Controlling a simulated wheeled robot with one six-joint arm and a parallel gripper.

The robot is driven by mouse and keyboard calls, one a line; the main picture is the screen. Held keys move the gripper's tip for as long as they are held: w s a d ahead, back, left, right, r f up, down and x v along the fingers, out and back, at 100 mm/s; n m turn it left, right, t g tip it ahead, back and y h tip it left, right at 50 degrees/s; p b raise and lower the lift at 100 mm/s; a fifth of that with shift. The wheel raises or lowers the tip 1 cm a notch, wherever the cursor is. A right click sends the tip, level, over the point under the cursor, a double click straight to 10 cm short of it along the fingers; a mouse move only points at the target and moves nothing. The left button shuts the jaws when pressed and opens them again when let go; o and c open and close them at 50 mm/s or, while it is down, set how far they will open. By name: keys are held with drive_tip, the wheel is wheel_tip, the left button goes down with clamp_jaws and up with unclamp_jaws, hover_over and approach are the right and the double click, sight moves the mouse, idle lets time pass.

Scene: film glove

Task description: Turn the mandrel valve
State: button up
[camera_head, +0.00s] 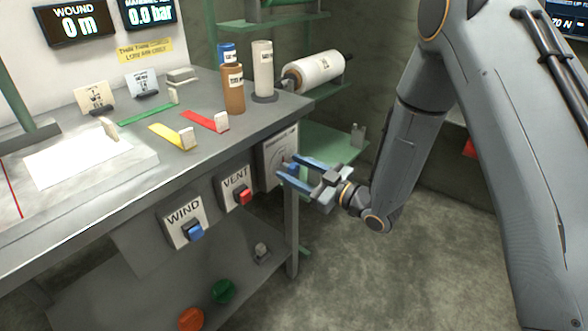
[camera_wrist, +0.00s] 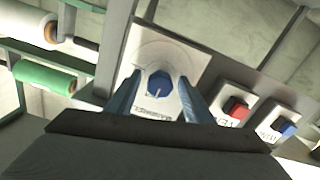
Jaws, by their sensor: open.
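The mandrel valve is a blue faceted knob (camera_wrist: 160,84) with a pale pointer mark, on a light plate (camera_wrist: 185,55) with a printed arc and a label. In the head view the plate (camera_head: 272,150) is on the bench front at its right end, and the knob is mostly hidden by my fingers. My gripper (camera_head: 291,167) is open in front of the plate, with blue fingers. In the wrist view the fingers lie to the left and right of the knob, with gaps visible. How deep they reach around it is unclear.
Left of the plate are the VENT panel (camera_head: 235,187) with a red button and the WIND panel (camera_head: 184,221) with a blue button. Bottles, a film roll (camera_head: 315,70) and coloured strips are on or beside the bench (camera_head: 100,185). Floor (camera_head: 370,270) below my gripper is clear.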

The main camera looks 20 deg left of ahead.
drive_tip(key=shift+a, duration=0.15)
drive_tip(key=c, duration=1)
drive_tip(key=shift+c, duration=0.2)
drive_tip(key=shift+m, duration=0.3)
drive_tip(key=m+p, duration=0.1)
drive_tip(key=m, duration=0.2)
drive_tip(key=shift+w+m+p, duration=0.1)
drive_tip(key=shift+m+p, duration=0.3)
drive_tip(key=m+p, duration=0.1)
drive_tip(key=m, duration=0.3)
drive_tip(key=shift+m, duration=0.3)
drive_tip(key=m+p, duration=0.1)
drive_tip(key=m, duration=0.3)
drive_tip(key=shift+p, duration=0.4)
drive_tip(key=m+p, duration=0.1)
drive_tip(key=m, duration=0.3)
drive_tip(key=shift+f+m, duration=0.1)
drive_tip(key=shift+m, duration=0.5)
